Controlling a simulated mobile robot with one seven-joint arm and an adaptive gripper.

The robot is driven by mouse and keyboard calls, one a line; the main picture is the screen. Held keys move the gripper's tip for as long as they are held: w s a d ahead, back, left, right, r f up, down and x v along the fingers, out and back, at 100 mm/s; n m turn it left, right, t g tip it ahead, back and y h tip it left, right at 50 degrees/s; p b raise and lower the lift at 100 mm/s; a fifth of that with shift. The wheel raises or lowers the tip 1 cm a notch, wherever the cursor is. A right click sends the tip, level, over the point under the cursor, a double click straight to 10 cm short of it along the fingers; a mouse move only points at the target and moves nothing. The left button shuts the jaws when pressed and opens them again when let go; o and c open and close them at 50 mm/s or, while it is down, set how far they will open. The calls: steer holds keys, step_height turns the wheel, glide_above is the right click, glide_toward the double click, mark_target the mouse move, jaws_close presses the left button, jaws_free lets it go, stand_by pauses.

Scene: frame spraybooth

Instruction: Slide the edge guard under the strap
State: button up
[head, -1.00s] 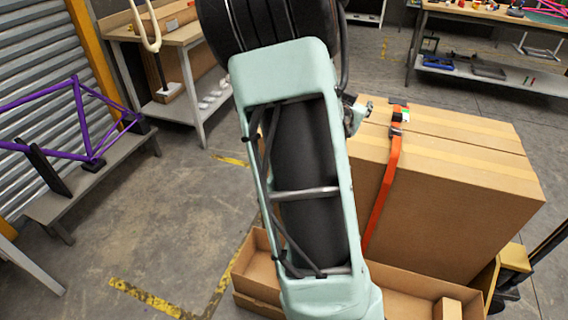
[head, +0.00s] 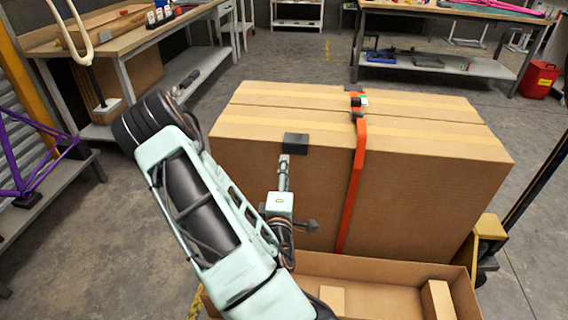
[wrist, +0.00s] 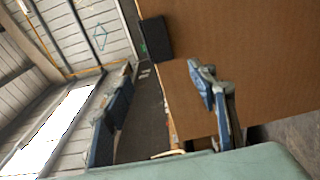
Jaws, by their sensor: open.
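The edge guard (head: 296,143) is a small dark block on the top front edge of a large cardboard box (head: 420,170), left of the strap. It also shows in the wrist view (wrist: 156,40), with its long side along the box edge. The orange strap (head: 357,185) runs over the top and down the front of the box, with a gap between it and the guard. My gripper (head: 284,162) is open at the front of the box, just below the guard. In the wrist view its fingers (wrist: 208,88) are apart from the guard.
A buckle (head: 358,101) sits on the strap on the box top. An open cardboard tray (head: 390,272) with small blocks lies in front of the box. A workbench stands at the left (head: 120,35), another behind (head: 440,25). Floor is clear left of the box.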

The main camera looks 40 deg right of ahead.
mark_target(287, 148)
steer(key=b+x, duration=0.7)
steer(key=x, duration=0.3)
steer(key=shift+d, duration=0.15)
steer(key=shift+c, duration=0.7)
steer(key=c, duration=1)
steer(key=o, duration=0.4)
steer(key=shift+c, duration=1.3)
steer(key=shift+s+d+b, duration=0.4)
steer(key=shift+s+d, duration=0.65)
steer(key=shift+s, duration=0.25)
steer(key=shift+s+d+b, duration=0.35)
steer(key=shift+s+d, duration=0.65)
steer(key=shift+s, duration=0.25)
steer(key=shift+s+d+b, duration=0.4)
steer(key=shift+s+d, duration=0.65)
steer(key=shift+s, duration=0.25)
